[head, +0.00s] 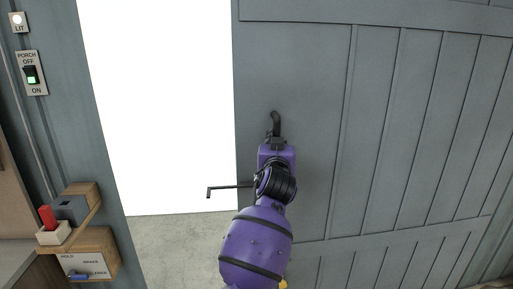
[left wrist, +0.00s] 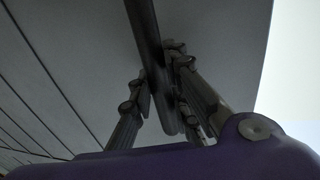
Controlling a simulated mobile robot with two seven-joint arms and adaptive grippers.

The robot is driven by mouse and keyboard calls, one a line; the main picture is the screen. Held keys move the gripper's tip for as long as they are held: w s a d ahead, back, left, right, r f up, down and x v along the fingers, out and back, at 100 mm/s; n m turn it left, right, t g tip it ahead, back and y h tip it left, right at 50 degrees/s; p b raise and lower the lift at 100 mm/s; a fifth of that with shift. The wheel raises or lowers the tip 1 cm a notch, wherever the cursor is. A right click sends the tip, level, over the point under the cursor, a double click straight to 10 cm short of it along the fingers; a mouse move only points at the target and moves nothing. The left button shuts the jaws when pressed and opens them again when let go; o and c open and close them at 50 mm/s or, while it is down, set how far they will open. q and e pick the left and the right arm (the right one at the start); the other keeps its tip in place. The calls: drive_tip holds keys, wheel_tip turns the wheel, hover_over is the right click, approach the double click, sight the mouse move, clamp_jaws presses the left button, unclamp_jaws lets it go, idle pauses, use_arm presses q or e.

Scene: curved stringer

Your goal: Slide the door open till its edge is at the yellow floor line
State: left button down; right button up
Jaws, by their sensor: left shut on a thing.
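The grey plank door (head: 300,80) fills the middle and right of the head view. Its left edge stands beside a bright white doorway (head: 160,100), so the door is partly open. My left gripper (head: 275,137) is at the dark curved door handle (head: 276,117), near the door's left edge. In the left wrist view, the gripper's fingers (left wrist: 160,92) are shut around the dark handle bar (left wrist: 145,25). I cannot make out the yellow floor line; a small yellow patch shows beside my arm at the bottom.
A grey wall with a porch switch (head: 32,73), its lamp green, is at the left. A wooden shelf (head: 90,245) with a red-handled item and a grey box sticks out at lower left. Bare concrete floor (head: 180,245) lies in front of the doorway.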

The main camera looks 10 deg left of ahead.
use_arm(q)
drive_tip(key=shift+w+d, duration=0.2)
drive_tip(key=shift+d, duration=0.6)
use_arm(e)
drive_tip(key=shift+w+a, duration=0.15)
drive_tip(key=shift+w, duration=0.2)
use_arm(q)
drive_tip(key=shift+f, duration=0.1)
use_arm(e)
drive_tip(key=shift+s+f, duration=0.1)
use_arm(q)
drive_tip(key=c, duration=1.6)
unclamp_jaws()
drive_tip(key=shift+c, duration=0.2)
use_arm(e)
drive_tip(key=shift+s, duration=0.15)
drive_tip(key=shift+s+f, duration=0.1)
use_arm(q)
drive_tip(key=s, duration=1.2)
drive_tip(key=shift+d, duration=0.25)
